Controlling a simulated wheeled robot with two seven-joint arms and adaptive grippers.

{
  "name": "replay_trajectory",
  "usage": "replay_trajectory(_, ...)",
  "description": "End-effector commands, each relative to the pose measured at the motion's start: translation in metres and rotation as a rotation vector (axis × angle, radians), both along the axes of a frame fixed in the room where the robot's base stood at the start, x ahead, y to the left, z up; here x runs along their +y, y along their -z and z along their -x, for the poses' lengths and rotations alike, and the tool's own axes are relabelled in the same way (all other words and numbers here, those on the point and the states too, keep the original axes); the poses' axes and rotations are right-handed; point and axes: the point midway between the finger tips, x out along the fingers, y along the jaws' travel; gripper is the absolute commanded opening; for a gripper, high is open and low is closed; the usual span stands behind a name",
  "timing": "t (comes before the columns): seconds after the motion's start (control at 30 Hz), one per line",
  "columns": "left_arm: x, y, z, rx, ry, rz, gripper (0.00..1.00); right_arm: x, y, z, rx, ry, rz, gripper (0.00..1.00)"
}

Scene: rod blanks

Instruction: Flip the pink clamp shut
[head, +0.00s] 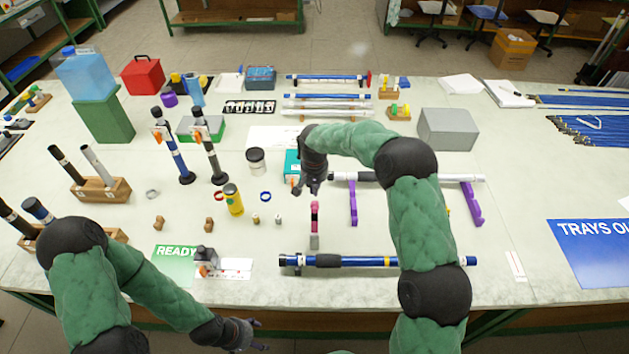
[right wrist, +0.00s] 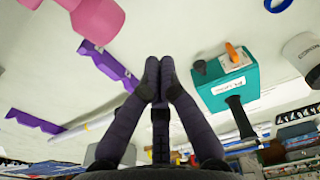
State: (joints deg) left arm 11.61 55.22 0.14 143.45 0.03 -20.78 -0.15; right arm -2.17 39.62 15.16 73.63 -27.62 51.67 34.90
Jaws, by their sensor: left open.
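The pink clamp (head: 315,214) is on the table in the middle of the head view, with a pink upper part and a grey part (head: 314,241) toward me. Whether its pink part stands up or lies flat is hard to tell. My right gripper (head: 312,189) is just behind the clamp, pointing down and apart from it. In the right wrist view its fingers (right wrist: 158,66) are together with nothing between them. A pink piece cut off at that view's top left may be the clamp; I cannot tell. My left gripper (head: 258,336) is open and empty at the front edge.
A blue rod (head: 350,261) lies in front of the clamp. Purple supports (head: 353,204) hold a grey rod to its right. A teal box (right wrist: 226,75) stands left of my right gripper in the head view. A yellow can (head: 234,202) and small brass parts stand left of the clamp.

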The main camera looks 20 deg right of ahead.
Motion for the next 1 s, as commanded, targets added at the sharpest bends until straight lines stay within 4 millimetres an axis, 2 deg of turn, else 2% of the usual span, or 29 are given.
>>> replay_trajectory(0.03, 0.0, 0.0, 0.0, 0.0, 0.0, 0.0, 0.68, 0.002, -0.007, 0.006, -0.005, -0.002, 0.0, 0.0)
replay_trajectory(0.2, 0.0, 0.001, 0.0, 0.0, 0.0, 0.0, 0.68, 0.007, -0.011, 0.022, -0.004, -0.002, -0.001, 0.0)
replay_trajectory(0.4, 0.0, 0.001, 0.0, 0.0, 0.0, 0.0, 0.68, 0.009, -0.014, 0.032, -0.004, -0.001, 0.0, 0.0)
replay_trajectory(0.8, 0.0, 0.002, 0.0, 0.0, 0.0, 0.0, 0.68, 0.01, -0.014, 0.033, -0.005, -0.001, 0.0, 0.0)
replay_trajectory(1.0, 0.0, 0.01, 0.0, 0.0, 0.0, 0.0, 0.68, 0.011, -0.015, 0.029, -0.029, -0.002, 0.007, 0.0)
